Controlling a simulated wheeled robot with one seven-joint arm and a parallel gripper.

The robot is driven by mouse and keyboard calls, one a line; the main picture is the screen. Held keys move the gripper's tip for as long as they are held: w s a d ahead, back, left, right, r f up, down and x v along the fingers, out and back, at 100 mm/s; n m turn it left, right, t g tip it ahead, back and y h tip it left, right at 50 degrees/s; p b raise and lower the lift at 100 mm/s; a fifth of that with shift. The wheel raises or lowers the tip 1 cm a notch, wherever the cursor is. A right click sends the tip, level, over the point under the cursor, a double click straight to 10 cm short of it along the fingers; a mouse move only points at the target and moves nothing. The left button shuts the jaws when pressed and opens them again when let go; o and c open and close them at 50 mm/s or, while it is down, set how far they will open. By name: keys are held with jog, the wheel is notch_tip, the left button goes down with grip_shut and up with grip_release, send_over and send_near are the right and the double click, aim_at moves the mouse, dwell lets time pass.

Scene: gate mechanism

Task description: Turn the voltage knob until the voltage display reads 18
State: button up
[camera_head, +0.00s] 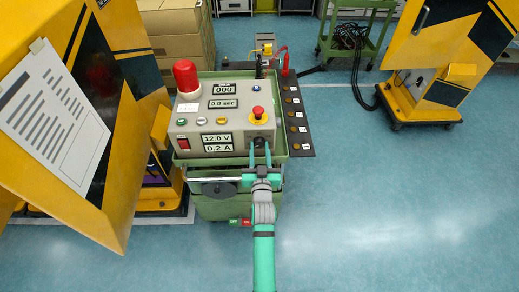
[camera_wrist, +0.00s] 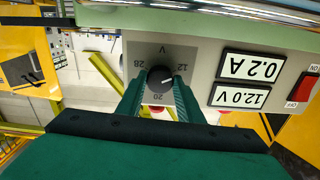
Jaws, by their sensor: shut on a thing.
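The voltage knob (camera_wrist: 160,77) is a black round knob on a grey dial plate marked V, with 12, 20 and 28 around it. In the wrist view the picture is upside down and the knob's white pointer line is toward the 12. The voltage display (camera_wrist: 241,95) reads 12.0 V; it also shows in the head view (camera_head: 217,138). My gripper (camera_wrist: 160,90) has its two green fingers on either side of the knob, shut on it. In the head view my gripper (camera_head: 260,155) reaches the lower right of the control box front, partly covering the knob (camera_head: 260,143).
The control box (camera_head: 195,120) stands on a green cart and carries a red lamp (camera_head: 186,76), a red emergency button (camera_head: 258,112), a red switch (camera_head: 183,143) and a 0.2 A display (camera_head: 218,148). Yellow-black machines stand left and right. The blue floor at right is clear.

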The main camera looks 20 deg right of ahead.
jog(key=m, duration=1.3)
jog(key=shift+r+m, duration=0.1)
jog(key=shift+m, duration=2)
jog(key=o, duration=1.1)
jog(key=shift+c, duration=0.2)
jog(key=shift+a, duration=0.1)
